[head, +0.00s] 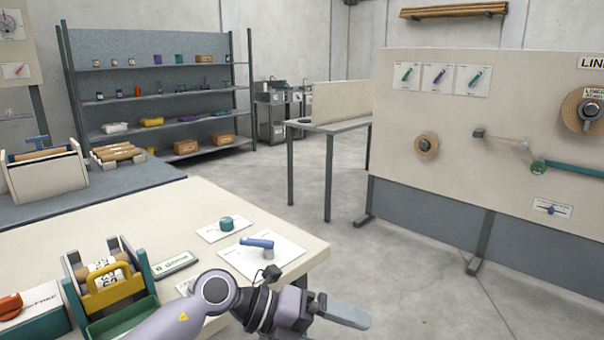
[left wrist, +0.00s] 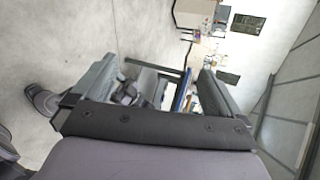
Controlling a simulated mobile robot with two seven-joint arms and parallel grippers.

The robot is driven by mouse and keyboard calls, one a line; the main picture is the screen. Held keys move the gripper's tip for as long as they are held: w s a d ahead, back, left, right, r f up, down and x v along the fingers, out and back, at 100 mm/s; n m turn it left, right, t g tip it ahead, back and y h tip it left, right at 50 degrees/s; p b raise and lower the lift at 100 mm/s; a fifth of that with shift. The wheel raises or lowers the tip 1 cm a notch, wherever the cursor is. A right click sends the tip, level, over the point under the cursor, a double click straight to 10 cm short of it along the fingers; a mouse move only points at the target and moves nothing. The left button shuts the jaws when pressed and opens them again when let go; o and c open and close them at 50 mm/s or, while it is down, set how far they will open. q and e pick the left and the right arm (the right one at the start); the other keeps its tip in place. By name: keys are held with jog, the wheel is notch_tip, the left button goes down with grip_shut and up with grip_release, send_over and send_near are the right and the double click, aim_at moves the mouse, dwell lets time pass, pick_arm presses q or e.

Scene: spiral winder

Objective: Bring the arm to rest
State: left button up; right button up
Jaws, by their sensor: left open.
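My left arm comes in from the bottom left of the head view, past the front edge of the pale table (head: 90,215). Its gripper (head: 343,311) is held out to the right of the table's corner, over open floor, and touches nothing. In the head view the fingers overlap, so the gap does not show. In the left wrist view the two fingers of this gripper (left wrist: 158,85) stand apart, with nothing held between them. My right gripper is in neither view.
A blue-handled tool (head: 257,243) and a teal knob (head: 226,223) lie on white cards near the table's right corner. A caddy with a yellow handle (head: 108,280) stands left of my arm. A panel board (head: 460,150) stands at right. The floor between is clear.

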pick_arm(q)
notch_tip(320, 180, up, 4)
jog(key=s+a+n+t+h+p, duration=0.1)
jog(key=s+n+t+h+p, duration=0.1)
jog(key=n+t+h, duration=0.5)
jog(key=w+a+f+n+t+y+p, duration=0.1)
jog(key=a+f+n+t+y, duration=0.3)
jog(key=n, duration=0.4)
jog(key=a+f+n+t+y+p, duration=0.1)
jog(key=a+n+t+y, duration=0.2)
jog(key=a+n+t, duration=0.4)
jog(key=s+a+f+n+g+y+p, duration=0.1)
jog(key=s+a+f+n+g+y, duration=0.2)
jog(key=s+a+f+n+y, duration=0.2)
jog(key=s+a+f+n+g+y+p, duration=0.1)
jog(key=s+a+f+n+g+y, duration=0.3)
jog(key=s+f, duration=0.7)
jog(key=a+f+n+y, duration=0.2)
jog(key=a+n, duration=0.2)
jog(key=shift+a+f+n, duration=0.15)
jog(key=shift+f+n, duration=0.25)
